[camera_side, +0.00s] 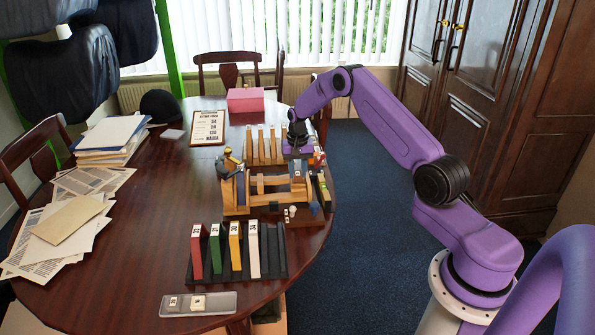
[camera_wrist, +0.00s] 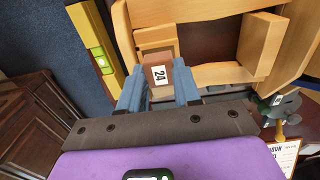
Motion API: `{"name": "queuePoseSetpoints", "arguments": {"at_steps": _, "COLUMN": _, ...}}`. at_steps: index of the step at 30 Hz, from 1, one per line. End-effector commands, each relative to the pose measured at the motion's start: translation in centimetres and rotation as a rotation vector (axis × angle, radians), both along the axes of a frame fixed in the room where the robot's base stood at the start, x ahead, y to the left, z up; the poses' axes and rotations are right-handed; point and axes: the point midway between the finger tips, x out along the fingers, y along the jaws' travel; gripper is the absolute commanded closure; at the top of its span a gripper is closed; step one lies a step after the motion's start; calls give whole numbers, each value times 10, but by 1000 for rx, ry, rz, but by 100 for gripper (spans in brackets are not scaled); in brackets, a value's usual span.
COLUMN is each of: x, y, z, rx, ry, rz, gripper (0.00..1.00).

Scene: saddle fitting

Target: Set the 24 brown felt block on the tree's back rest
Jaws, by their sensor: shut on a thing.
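The brown felt block (camera_wrist: 158,73) with a white "24" label sits between the blue-grey fingers of my gripper (camera_wrist: 158,84) in the wrist view. My gripper is shut on it. The pale wooden tree (camera_wrist: 215,74) lies just beyond the fingertips, and the block appears close to one of its end parts. Whether the block touches the wood cannot be told. In the side view the tree (camera_side: 262,208) stands mid-table, and my gripper (camera_side: 297,150) is at its far right end.
A rack of coloured numbered slabs (camera_side: 235,246) stands in front of the tree. Tall wooden pieces (camera_side: 262,146) stand behind it, left of my gripper. A yellow level (camera_wrist: 104,62) lies beside the tree. A written card (camera_side: 208,127) and pink box (camera_side: 246,99) are farther back.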

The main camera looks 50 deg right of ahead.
Motion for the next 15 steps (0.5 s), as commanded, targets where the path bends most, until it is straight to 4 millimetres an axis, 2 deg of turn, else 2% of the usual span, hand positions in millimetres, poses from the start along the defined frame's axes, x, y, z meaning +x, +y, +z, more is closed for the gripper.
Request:
{"name": "queuePoseSetpoints", "arguments": {"at_steps": 6, "x": 0, "y": 0, "z": 0, "rx": 0, "ry": 0, "rz": 0, "gripper": 96}}
{"name": "queuePoseSetpoints", "arguments": {"at_steps": 7, "x": 0, "y": 0, "z": 0, "rx": 0, "ry": 0, "rz": 0, "gripper": 58}}
{"name": "queuePoseSetpoints", "arguments": {"at_steps": 9, "x": 0, "y": 0, "z": 0, "rx": 0, "ry": 0, "rz": 0, "gripper": 38}}
{"name": "queuePoseSetpoints", "arguments": {"at_steps": 15, "x": 0, "y": 0, "z": 0, "rx": 0, "ry": 0, "rz": 1, "gripper": 38}}
